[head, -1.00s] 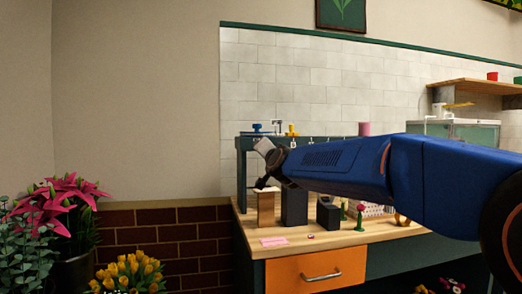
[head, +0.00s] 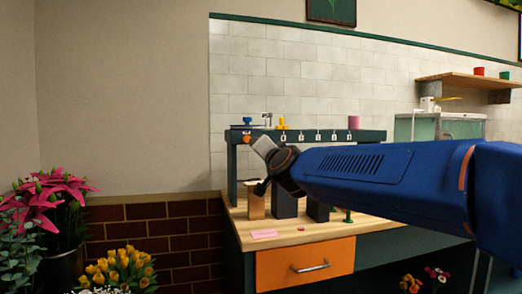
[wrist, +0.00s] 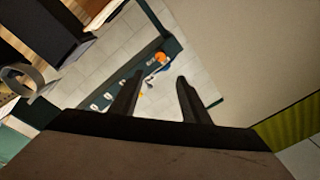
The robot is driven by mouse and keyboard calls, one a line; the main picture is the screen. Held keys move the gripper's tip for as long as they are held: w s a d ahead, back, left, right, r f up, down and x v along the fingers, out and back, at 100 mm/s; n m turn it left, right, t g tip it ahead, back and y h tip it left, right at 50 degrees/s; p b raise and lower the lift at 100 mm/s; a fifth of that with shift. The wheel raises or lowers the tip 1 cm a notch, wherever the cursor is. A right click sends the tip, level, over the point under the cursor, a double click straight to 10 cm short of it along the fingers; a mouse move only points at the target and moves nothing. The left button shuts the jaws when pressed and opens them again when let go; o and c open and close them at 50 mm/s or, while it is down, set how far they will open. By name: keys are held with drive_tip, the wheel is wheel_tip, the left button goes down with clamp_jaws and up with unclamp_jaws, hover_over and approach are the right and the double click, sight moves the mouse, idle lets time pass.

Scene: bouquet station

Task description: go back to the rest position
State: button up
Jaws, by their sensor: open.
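My gripper (head: 267,167) is at the end of my blue arm in the head view, in front of the bench rack and above the front left of the wooden worktop. In the wrist view my gripper (wrist: 159,76) has its two dark fingers apart, with nothing between them but the view of the rack and tiled wall beyond. Its fingers are hard to make out in the head view.
The worktop (head: 285,236) holds a brown box (head: 256,203), dark containers (head: 285,207) and a pink card (head: 264,234), below the green rack (head: 375,135). An orange drawer (head: 330,256) is below. Yellow tulips (head: 122,264) and pink lilies (head: 55,187) stand at left.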

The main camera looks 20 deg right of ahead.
drive_tip(key=s+f+n+g+y, duration=0.1)
drive_tip(key=s+f+n+g, duration=0.3)
drive_tip(key=s+f, duration=0.65)
drive_tip(key=s+f+n+g+y, duration=0.2)
drive_tip(key=s+f+n+g, duration=0.15)
drive_tip(key=s+f, duration=0.7)
drive_tip(key=s+d+f+n+g+h, duration=0.1)
drive_tip(key=s+d+f+g, duration=0.2)
drive_tip(key=s+f, duration=0.5)
drive_tip(key=s+d+f+g+h, duration=0.2)
drive_tip(key=s+d+f+g, duration=0.1)
drive_tip(key=s+f, duration=0.6)
wheel_tip(320, 180, down, 3)
drive_tip(key=shift+s+d+r+n+g, duration=0.15)
drive_tip(key=shift+s+d+n+g, duration=0.2)
drive_tip(key=shift+d, duration=0.15)
